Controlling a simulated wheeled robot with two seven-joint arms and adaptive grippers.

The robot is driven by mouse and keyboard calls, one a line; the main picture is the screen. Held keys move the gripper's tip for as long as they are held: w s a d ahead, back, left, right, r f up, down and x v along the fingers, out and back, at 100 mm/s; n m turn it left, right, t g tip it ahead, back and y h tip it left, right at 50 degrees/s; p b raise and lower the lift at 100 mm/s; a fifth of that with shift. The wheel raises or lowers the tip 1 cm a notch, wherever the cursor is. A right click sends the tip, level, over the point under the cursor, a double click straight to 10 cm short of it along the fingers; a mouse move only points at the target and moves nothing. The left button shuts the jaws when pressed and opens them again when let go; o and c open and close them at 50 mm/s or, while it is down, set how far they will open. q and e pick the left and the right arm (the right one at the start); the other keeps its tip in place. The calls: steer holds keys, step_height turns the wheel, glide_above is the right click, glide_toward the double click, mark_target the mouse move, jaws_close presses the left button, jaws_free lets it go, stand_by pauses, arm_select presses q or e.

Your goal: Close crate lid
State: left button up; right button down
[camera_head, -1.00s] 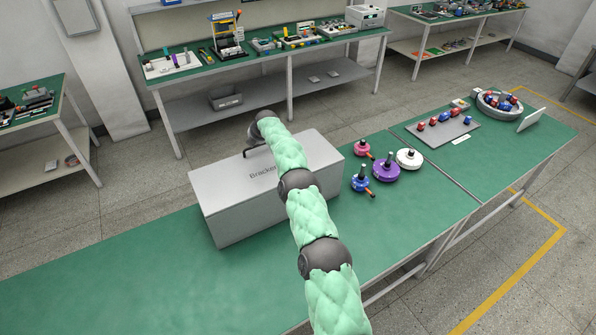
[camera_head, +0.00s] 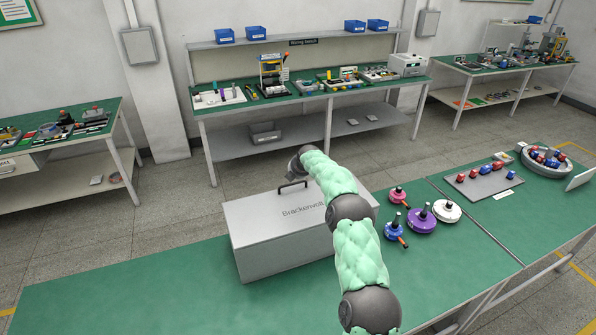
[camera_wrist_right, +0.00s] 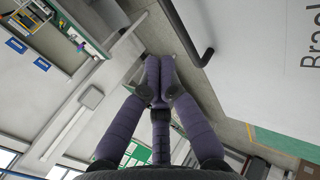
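The grey crate (camera_head: 270,257) stands on the green table. Its flat lid (camera_head: 258,211), marked with lettering partly hidden by my arm, lies down on the crate with no gap that I can see. The dark lid handle (camera_head: 292,185) stands up near the far edge. My right arm reaches over the lid, its wrist end just beyond the handle; its gripper is hidden in the head view. In the right wrist view, my right gripper (camera_wrist_right: 159,72) has its fingertips together, with nothing seen between them. The handle (camera_wrist_right: 187,38) shows beside them, apart in the picture. My left gripper is not in view.
Right of the crate stand purple (camera_head: 421,222), white (camera_head: 447,211), pink (camera_head: 398,196) and blue (camera_head: 393,230) hub parts. A grey tray (camera_head: 476,192) and a round bin (camera_head: 545,163) lie farther right. The green tabletop left of the crate (camera_head: 150,297) is clear.

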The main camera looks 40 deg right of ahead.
steer(key=v, duration=0.6)
stand_by(0.3)
